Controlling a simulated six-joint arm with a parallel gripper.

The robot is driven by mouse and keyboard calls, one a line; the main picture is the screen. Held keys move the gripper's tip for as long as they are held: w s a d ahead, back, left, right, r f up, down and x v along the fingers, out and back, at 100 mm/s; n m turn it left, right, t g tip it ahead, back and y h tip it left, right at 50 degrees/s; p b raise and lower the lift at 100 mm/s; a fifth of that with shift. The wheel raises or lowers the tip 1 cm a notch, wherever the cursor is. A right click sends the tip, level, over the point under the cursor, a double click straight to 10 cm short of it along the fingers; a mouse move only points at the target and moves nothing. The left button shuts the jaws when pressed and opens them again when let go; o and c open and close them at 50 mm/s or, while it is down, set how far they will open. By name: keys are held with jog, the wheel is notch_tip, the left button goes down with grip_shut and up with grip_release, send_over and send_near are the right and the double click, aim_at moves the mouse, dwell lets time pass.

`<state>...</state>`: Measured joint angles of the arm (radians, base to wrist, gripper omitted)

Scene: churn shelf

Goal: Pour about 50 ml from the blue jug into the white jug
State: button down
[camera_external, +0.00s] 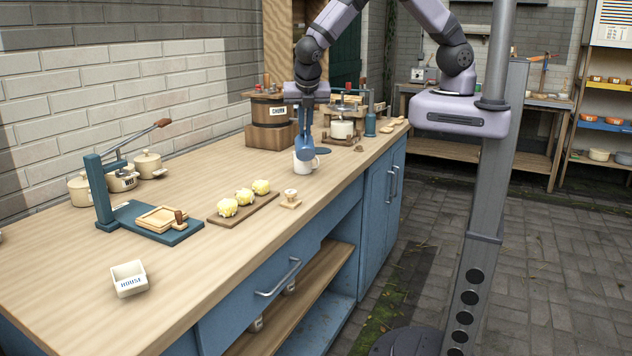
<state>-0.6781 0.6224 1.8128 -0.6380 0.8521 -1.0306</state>
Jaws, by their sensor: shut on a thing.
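The blue jug (303,149) is held in my gripper (306,128), which points down over the wooden worktop. The gripper is shut on it; its fingertips are small and hard to make out. The white jug (302,166) stands upright on the worktop directly below the blue jug in the picture, with its handle on the right. The blue jug overlaps the top of the white jug in this view and looks tilted. Whether they touch, and whether liquid is flowing, I cannot tell. The contents of both jugs are hidden.
A dark blue flat disc (321,150) lies just right of the jugs. A wooden churn (268,110) stands behind on the left, a scale-like device (342,128) behind on the right. Butter pats on a board (243,206) lie in front. The worktop (180,265) is clear front-centre.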

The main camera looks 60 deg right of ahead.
jog(key=shift+w+d+r+p, duration=0.15)
jog(key=shift+d+r+p, duration=0.1)
jog(key=shift+p, duration=0.5)
